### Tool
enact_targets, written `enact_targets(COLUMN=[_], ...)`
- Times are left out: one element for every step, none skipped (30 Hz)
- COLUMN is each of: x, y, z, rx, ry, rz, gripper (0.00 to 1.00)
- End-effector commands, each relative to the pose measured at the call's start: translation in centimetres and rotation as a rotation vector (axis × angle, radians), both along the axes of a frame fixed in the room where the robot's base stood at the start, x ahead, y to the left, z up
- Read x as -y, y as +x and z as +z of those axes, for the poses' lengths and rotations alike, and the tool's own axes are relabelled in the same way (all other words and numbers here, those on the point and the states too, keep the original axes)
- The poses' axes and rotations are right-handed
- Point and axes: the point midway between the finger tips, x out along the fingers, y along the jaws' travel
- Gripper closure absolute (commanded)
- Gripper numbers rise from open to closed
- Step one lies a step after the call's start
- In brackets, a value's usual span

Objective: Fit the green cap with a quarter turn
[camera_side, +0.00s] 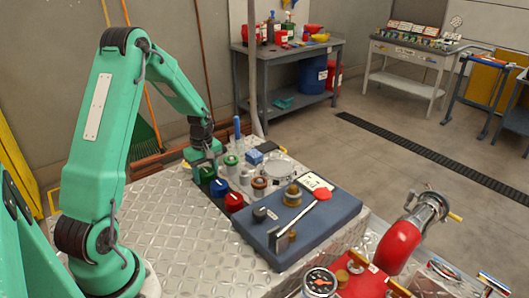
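A small dark green cap (207,174) sits at the far end of a short row, beyond a blue cap (219,187) and a red cap (233,200). My gripper (205,168) points down at the green cap, with its fingers close around or just above it. The fingers hide part of the cap, and I cannot tell whether they touch it. A jar with a green top (231,161) stands just to the right of my gripper. Which jar or opening the cap belongs to does not show clearly.
A blue-grey block (330,222) with a lever and a brass fitting (292,195) lies right of the caps. Several small jars and a round clear dish (278,168) stand behind. The diamond-plate top (185,225) is bare in front of the caps.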

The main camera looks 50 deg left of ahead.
Motion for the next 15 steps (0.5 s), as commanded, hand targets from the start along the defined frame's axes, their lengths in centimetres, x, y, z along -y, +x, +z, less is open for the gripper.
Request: enact_targets(x=[0.0, 0.0, 0.0, 0.0, 0.0, 0.0, 0.0, 0.0, 0.0, 0.0, 0.0, -0.1, -0.1, -0.1, -0.1], y=[0.0, 0.0, 0.0, 0.0, 0.0, 0.0, 0.0, 0.0, 0.0, 0.0, 0.1, 0.1, 0.1, 0.1, 0.1], z=[0.0, 0.0, 0.1, 0.1, 0.1, 0.2, 0.3, 0.4, 0.6, 0.8, 1.0, 1.3, 1.5, 1.7, 2.0], rx=[0.0, 0.001, 0.001, 0.001, 0.001, 0.001, 0.001, 0.001, 0.001, 0.001, 0.002, 0.002, 0.003, 0.003, 0.002], ry=[0.0, 0.0, 0.0, 0.0, 0.001, 0.001, 0.001, 0.001, 0.001, 0.001, 0.001, 0.002, 0.002, 0.002, 0.002], rz=[0.0, 0.0, 0.0, 0.0, 0.0, 0.0, 0.0, 0.0, 0.0, 0.0, 0.0, 0.0, 0.0, 0.0, 0.0], gripper=[0.77, 0.77, 0.77, 0.77, 0.77, 0.77, 0.77, 0.77, 0.77, 0.77, 0.77, 0.77, 0.77, 0.77, 0.77])
